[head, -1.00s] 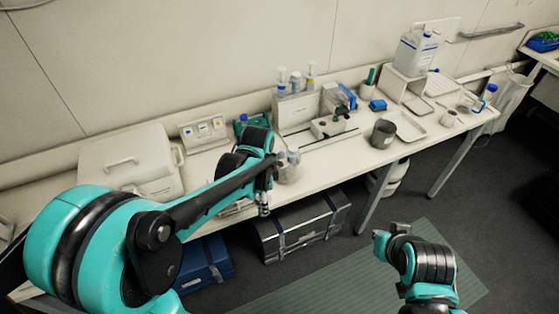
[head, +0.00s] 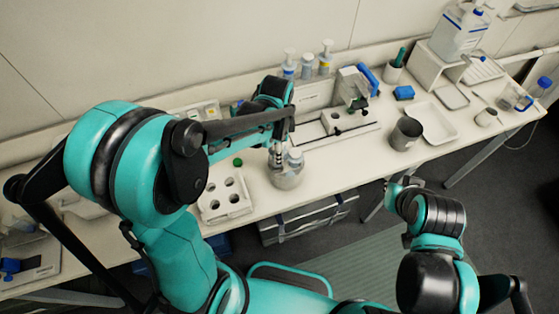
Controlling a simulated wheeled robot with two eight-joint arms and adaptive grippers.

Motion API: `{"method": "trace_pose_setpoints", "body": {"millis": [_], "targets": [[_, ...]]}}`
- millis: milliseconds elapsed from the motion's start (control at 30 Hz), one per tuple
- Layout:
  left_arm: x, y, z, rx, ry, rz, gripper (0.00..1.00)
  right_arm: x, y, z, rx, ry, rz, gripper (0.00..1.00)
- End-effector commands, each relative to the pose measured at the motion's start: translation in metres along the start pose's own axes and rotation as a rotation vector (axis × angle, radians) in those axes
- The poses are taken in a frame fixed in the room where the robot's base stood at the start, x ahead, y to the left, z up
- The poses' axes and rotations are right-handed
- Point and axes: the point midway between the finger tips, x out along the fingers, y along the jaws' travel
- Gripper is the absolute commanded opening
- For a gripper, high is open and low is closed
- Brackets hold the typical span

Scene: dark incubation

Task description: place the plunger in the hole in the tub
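My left gripper (head: 278,158) points down over the bench, right at a grey, shiny round jar (head: 287,178) with a pale top. The fingers overlap the jar in the picture, and I cannot tell whether they touch or hold anything. No plunger or tub can be told for certain. A low white block with dark round holes (head: 213,213) stands left of the jar. Another small white block (head: 333,122) with a dark knob stands behind and to the right. My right gripper (head: 392,190) is low in front of the bench; its fingers are too small to read.
A dark grey beaker (head: 405,133) and a white tray (head: 438,124) stand to the right on the bench. Bottles (head: 307,65) line the back. A green-topped item (head: 238,162) stands by the holed block. Cases lie under the bench.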

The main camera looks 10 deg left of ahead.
Motion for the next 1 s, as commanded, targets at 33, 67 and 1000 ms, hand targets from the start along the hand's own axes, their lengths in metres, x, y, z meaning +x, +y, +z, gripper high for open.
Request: {"method": "trace_pose_setpoints", "body": {"millis": [33, 67, 1000], "targets": [[0.013, -0.001, 0.000, 0.000, 0.000, 0.000, 0.21, 0.003, 0.000, 0.002, 0.000, 0.000, 0.000, 0.00], [0.018, -0.001, -0.001, 0.000, 0.000, 0.000, 0.21, 0.004, 0.000, 0.003, 0.000, 0.000, 0.000, 0.00], [0.073, 0.000, 0.000, 0.000, 0.000, 0.000, 0.54, 0.014, 0.000, 0.010, 0.000, 0.000, 0.000, 0.00]]}}
